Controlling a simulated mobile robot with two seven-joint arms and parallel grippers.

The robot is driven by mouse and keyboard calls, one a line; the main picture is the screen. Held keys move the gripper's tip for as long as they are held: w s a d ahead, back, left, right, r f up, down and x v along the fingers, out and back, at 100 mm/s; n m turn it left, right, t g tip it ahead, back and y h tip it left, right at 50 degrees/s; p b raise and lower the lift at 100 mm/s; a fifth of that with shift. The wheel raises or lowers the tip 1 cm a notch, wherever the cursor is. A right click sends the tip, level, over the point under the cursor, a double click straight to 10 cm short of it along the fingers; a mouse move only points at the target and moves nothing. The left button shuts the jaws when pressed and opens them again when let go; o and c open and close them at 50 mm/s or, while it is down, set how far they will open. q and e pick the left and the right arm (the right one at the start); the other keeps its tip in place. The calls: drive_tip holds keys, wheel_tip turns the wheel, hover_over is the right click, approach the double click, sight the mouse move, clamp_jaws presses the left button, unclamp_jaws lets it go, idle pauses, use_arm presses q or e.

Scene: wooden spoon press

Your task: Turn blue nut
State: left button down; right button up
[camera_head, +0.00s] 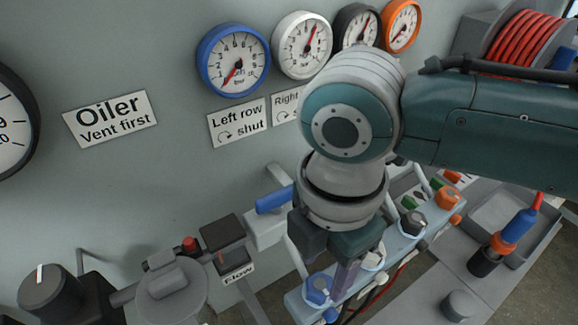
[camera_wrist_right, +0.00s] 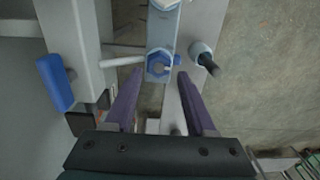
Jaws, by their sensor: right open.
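The blue nut (camera_head: 318,289) sits at the near left end of the light-blue manifold bar (camera_head: 296,301) in the head view. It also shows in the right wrist view (camera_wrist_right: 160,62) as a blue hexagon at the end of the bar. My right gripper (camera_head: 345,278) points down beside the nut, on its right in the head view. In the right wrist view the two purple fingers (camera_wrist_right: 160,80) are apart with nothing between them, and the nut lies just beyond their tips. I cannot tell the height gap. My left gripper is out of view.
A blue-handled lever (camera_head: 274,199) stands close to the left of my right gripper. More knobs, including an orange one (camera_head: 446,198), line the bar. Red and black hoses (camera_head: 388,293) run beside it. Gauges and an "Oiler" sign (camera_head: 110,117) are on the wall.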

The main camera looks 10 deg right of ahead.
sight(320, 284)
drive_tip(key=shift+f, duration=1.9)
clamp_jaws()
